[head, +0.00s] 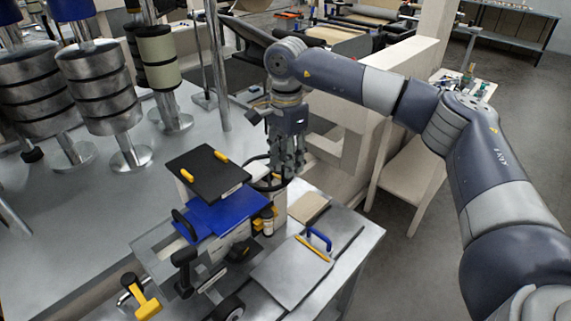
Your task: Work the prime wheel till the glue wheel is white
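My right gripper (289,168) points down at the back of the machine on the metal bench, over or beside a round pot with a dark rim (256,165). Its fingers are small and partly merge with the pot, so I cannot tell whether they are open or touching it. A dark wheel (230,309) shows at the front edge of the machine, cut by the bottom of the picture. I cannot tell which part is the prime wheel or the glue wheel, and no white wheel surface is clear. My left gripper is out of view.
A black plate with yellow clips (208,173) sits above a blue part (215,215). A yellow-handled lever (146,303) and a black knob (184,260) stand in front. Metal rollers (100,85) stand at the back left.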

